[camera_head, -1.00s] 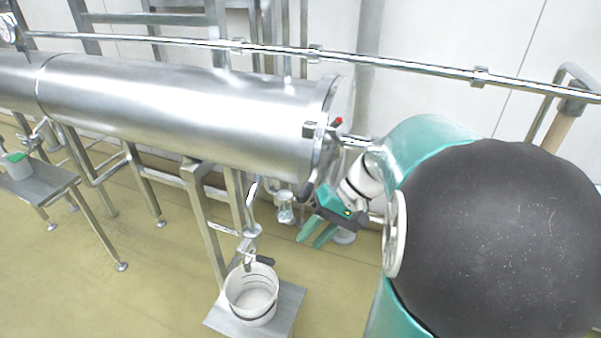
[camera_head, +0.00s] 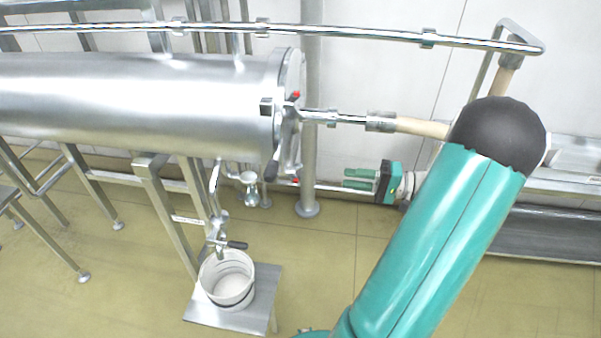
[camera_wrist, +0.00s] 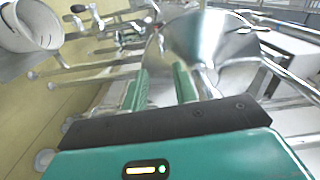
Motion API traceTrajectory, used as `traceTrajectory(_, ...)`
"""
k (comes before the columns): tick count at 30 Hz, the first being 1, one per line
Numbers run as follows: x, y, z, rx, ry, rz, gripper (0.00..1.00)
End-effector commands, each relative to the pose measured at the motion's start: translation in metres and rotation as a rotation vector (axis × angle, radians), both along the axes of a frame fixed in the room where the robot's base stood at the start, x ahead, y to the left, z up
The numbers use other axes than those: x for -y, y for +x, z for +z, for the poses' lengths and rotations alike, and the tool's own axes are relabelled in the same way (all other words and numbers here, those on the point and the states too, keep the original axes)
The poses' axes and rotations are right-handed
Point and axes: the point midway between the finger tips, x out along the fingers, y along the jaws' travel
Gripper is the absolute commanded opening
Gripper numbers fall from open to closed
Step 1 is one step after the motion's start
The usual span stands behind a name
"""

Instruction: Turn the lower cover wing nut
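The steel cylinder (camera_head: 150,100) lies across the head view, with its end cover (camera_head: 289,135) at the right end. A dark-tipped handle (camera_head: 273,168) shows at the cover's lower edge and a red-tipped part (camera_head: 295,95) at its upper edge. I cannot clearly tell which small fitting is the lower wing nut. My gripper (camera_head: 347,178) is right of the cover and apart from it, its green fingers pointing left. In the wrist view, the fingers of my gripper (camera_wrist: 161,70) are spread with nothing between them. The shiny cover (camera_wrist: 210,38) shows beyond them.
A white bucket (camera_head: 227,280) stands on a low steel platform (camera_head: 262,305) under a valve (camera_head: 220,235). A horizontal pipe (camera_head: 350,117) leaves the cover to the right. A long rail (camera_head: 350,34) runs above. A vertical post (camera_head: 310,190) stands behind the cover. Floor is clear at the front.

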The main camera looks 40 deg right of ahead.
Motion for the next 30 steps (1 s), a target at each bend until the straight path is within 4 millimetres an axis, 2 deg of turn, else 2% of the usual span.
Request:
traceTrajectory(18,-0.071,0.09,0.0,-0.003,-0.001,0.007,0.28)
traceTrajectory(24,-0.08,0.103,0.0,-0.004,-0.001,0.005,0.28)
traceTrajectory(30,-0.081,0.104,0.0,-0.004,-0.001,0.005,0.28)
